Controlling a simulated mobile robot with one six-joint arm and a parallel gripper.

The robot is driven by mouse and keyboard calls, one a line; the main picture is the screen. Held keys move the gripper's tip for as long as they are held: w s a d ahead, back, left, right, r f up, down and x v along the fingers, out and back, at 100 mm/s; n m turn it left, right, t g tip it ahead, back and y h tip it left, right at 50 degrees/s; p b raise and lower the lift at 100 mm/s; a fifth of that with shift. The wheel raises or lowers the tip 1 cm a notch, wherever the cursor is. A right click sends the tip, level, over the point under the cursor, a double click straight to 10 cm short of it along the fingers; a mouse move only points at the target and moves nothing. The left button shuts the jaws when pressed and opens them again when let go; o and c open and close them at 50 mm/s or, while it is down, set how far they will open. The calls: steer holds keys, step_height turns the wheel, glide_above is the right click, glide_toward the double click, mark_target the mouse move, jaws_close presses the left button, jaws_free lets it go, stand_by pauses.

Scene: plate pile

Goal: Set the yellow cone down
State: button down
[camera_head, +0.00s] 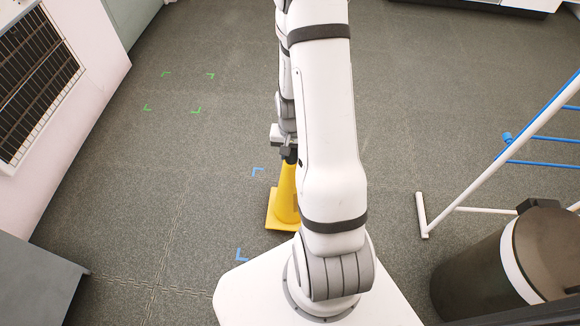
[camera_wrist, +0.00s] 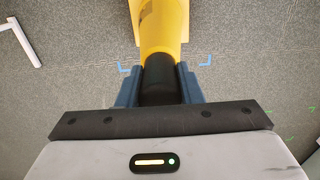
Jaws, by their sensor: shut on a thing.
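The yellow cone (camera_head: 286,197) has a square base and a black top. In the head view it stands upright, partly hidden behind my white arm; I cannot tell whether its base touches the floor. My gripper (camera_head: 287,150) is at the cone's top, mostly hidden by my arm. In the wrist view the cone (camera_wrist: 164,27) shows at the top of the picture. The blue-grey fingers of my gripper (camera_wrist: 159,85) are shut on its black top, one on each side.
Blue corner marks (camera_head: 258,171) lie on the grey floor by the cone. Green corner marks (camera_head: 196,110) lie further left with clear floor around them. A white and blue rack (camera_head: 500,160) and a dark bin (camera_head: 480,265) stand at right. A white cabinet (camera_head: 95,65) is at left.

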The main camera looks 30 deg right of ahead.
steer(key=shift+f+b, duration=0.7)
steer(key=shift+f, duration=1.2)
steer(key=shift+f, duration=0.2)
steer(key=c, duration=1)
jaws_free()
